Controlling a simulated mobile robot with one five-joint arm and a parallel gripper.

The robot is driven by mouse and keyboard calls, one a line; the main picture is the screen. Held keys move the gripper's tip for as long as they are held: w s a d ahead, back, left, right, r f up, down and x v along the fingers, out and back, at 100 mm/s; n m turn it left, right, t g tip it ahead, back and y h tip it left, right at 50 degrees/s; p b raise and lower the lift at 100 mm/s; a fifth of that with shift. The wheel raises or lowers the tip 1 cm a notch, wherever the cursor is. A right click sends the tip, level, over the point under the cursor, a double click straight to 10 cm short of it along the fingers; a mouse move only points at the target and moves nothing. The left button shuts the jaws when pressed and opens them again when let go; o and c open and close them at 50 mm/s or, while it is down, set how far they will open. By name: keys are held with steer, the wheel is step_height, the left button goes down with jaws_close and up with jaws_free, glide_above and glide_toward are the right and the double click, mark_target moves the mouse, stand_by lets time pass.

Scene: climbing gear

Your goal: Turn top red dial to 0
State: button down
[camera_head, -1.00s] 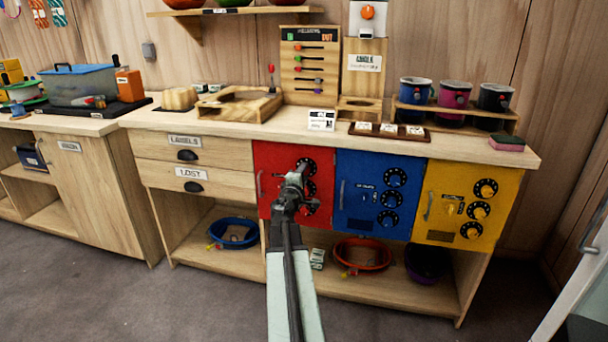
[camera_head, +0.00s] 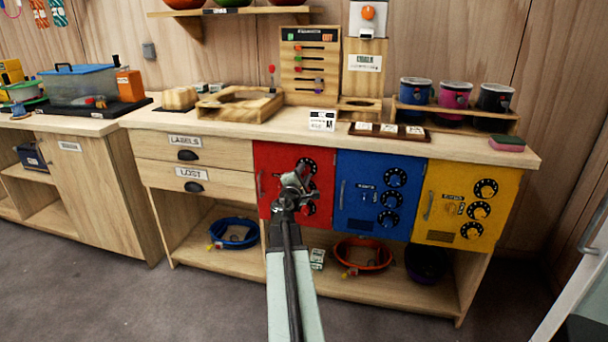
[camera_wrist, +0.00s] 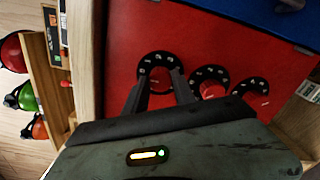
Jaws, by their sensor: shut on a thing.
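The red locker door (camera_head: 275,160) has a column of black-ringed dials with red knobs. In the head view my gripper (camera_head: 303,172) is at the top red dial (camera_head: 311,165) and partly covers the column. In the wrist view, which is turned sideways, the top dial (camera_wrist: 157,60) is the leftmost one. My gripper (camera_wrist: 161,76) has one finger on each side of its knob and is shut on it. The middle dial (camera_wrist: 209,80) and bottom dial (camera_wrist: 250,91) are free to its right. The dial's numbers are too small to read surely.
A blue door (camera_head: 350,195) and a yellow door (camera_head: 440,200) with their own dials are to the right. Drawers (camera_head: 215,155) are to the left. The worktop (camera_head: 240,130) above holds a wooden tray, cards and pots. Open floor lies in front.

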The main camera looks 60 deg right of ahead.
steer(key=c, duration=1)
jaws_free()
steer(key=shift+c, duration=0.2)
steer(key=shift+a, duration=0.15)
steer(key=v, duration=0.7)
steer(key=shift+a, duration=0.25)
